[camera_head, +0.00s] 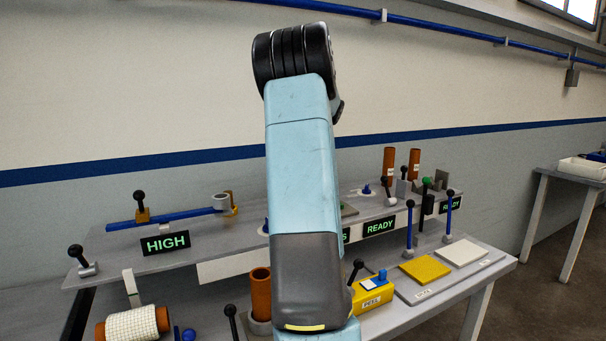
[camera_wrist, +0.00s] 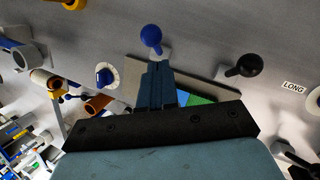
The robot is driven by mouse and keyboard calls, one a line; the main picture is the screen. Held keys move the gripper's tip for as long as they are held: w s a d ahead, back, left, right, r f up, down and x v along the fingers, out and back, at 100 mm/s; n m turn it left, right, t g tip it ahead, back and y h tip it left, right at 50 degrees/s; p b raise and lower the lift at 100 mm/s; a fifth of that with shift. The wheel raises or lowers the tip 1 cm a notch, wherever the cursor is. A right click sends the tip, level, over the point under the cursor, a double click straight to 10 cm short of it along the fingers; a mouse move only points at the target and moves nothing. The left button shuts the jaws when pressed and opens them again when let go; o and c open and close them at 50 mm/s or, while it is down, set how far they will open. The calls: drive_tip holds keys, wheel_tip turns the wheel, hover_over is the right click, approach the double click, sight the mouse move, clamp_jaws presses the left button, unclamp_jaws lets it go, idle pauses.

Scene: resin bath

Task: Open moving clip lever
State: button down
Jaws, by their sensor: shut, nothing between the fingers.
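My gripper (camera_wrist: 158,70) is shut and empty, its dark blue fingers together in the wrist view. A lever with a blue ball knob (camera_wrist: 151,35) stands just beyond the fingertips; I cannot tell whether they touch. A black ball-knob lever (camera_wrist: 248,65) is to the right of the fingers, apart from them. In the head view my arm hides the gripper and the middle of the bench. Several black-knobbed levers show there, one on a brass-coloured clip (camera_head: 141,208) on a blue bar and one at the shelf's left end (camera_head: 80,258). No label marks which is the moving clip lever.
In the wrist view, a grey plate with blue and green patches (camera_wrist: 201,99) lies behind the fingers. A blue dial (camera_wrist: 105,74) and brown tubes (camera_wrist: 97,105) are to the left. The head view shows a yellow box (camera_head: 372,295) and a yellow pad (camera_head: 424,269) at right.

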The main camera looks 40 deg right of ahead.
drive_tip(key=v, duration=1.1)
idle(0.3)
drive_tip(key=s+a+r+n+h, duration=0.1)
drive_tip(key=s+a+n, duration=0.3)
drive_tip(key=a+n, duration=0.75)
drive_tip(key=s+a+n+h, duration=0.1)
drive_tip(key=s+a+n, duration=0.4)
drive_tip(key=a, duration=1.1)
drive_tip(key=s+a+f+n+t, duration=0.1)
drive_tip(key=s+a+f+n, duration=0.4)
drive_tip(key=s+a+n, duration=0.2)
drive_tip(key=s+a+f+n+t+h, duration=0.1)
drive_tip(key=s+a+f+n, duration=0.4)
drive_tip(key=a+n, duration=0.5)
drive_tip(key=shift+s+n+t, duration=0.5)
drive_tip(key=shift+s+n, duration=0.15)
drive_tip(key=shift+s, duration=0.5)
